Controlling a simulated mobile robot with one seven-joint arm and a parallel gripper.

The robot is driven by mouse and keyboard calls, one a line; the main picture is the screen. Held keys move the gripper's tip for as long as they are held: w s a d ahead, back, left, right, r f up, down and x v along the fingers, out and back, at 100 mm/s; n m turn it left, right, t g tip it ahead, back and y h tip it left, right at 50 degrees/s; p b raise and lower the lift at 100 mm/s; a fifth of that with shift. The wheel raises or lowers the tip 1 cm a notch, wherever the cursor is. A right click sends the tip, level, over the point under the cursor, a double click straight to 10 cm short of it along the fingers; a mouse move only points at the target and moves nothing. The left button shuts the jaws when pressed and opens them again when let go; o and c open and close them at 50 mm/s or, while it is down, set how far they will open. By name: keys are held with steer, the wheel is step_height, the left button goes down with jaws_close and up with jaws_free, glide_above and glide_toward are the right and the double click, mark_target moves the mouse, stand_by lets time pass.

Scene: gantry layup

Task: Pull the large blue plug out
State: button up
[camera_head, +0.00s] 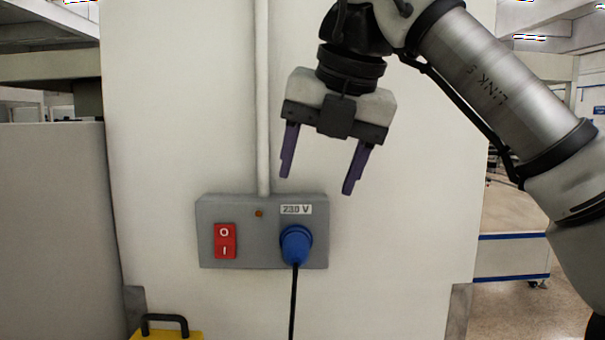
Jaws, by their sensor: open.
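The large blue plug (296,245) sits in the socket at the right side of a grey wall box (262,257). A black cable (293,305) hangs straight down from the plug. My gripper (316,184) is above the box and the plug, pointing down, with its two purple fingers spread apart. Nothing is between the fingers, and they do not touch the plug. The box carries a red rocker switch (225,241) marked O and I at its left, a small orange lamp (259,213), and a "230 V" label (296,210) above the plug.
The box is mounted on a pale panel (160,170), with a vertical conduit (262,100) running up from it. A yellow object with a black handle (165,327) stands at the bottom left. A grey partition (50,220) is at the left. The panel around the plug is clear.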

mark_target(298, 243)
steer(key=p+x, duration=0.2)
steer(key=x, duration=1.1)
steer(key=shift+f, duration=0.3)
steer(key=c, duration=1.2)
